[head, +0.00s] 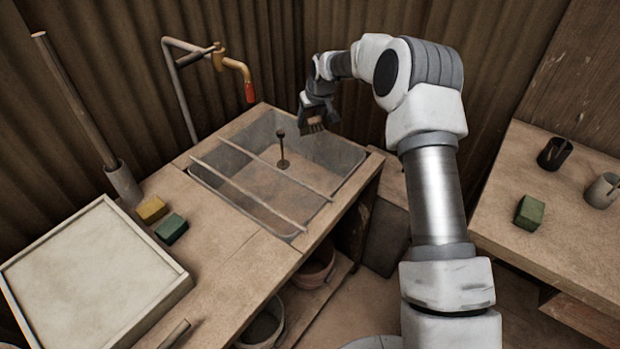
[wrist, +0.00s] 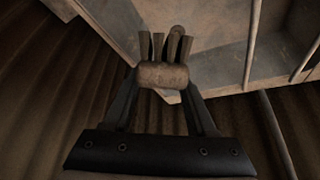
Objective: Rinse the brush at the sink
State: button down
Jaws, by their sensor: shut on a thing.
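My gripper (head: 314,118) is at the back right of the sink (head: 345,176) and is shut on a brush (head: 316,126). A bent pipe tap (head: 235,66) with an orange spout and red tip stands behind the sink's left back corner.
A dark upright rod (head: 282,150) stands in the basin. Yellow (head: 151,209) and green (head: 171,229) blocks lie between the sink and a pale tray (head: 178,290). The right table holds a green block (head: 530,212), a black cup (head: 554,154) and a grey cup (head: 602,190). Corrugated walls stand close behind.

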jog(key=shift+r, duration=0.1)
dwell(0.3)
jog(key=shift+r+p, duration=1.2)
jog(key=shift+r, duration=0.8)
